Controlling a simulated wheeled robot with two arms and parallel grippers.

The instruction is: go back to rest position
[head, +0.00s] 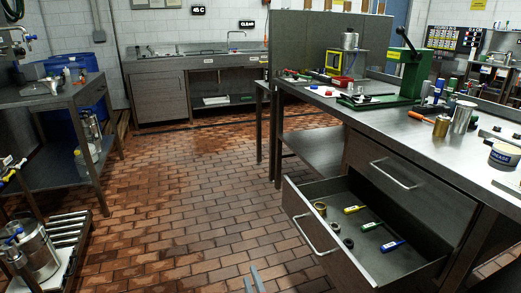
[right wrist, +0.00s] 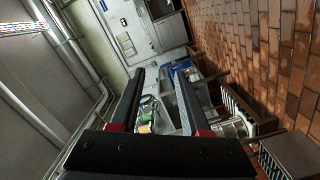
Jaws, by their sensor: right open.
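My left gripper is not in view.
A workbench (head: 345,107) stands on the right, with an open drawer (head: 330,262) holding several small tools and rings. A side table (head: 62,98) is on the left, with a roller stand (head: 82,228) in front. A sink counter (head: 160,90) is at the back. The middle floor is clear.

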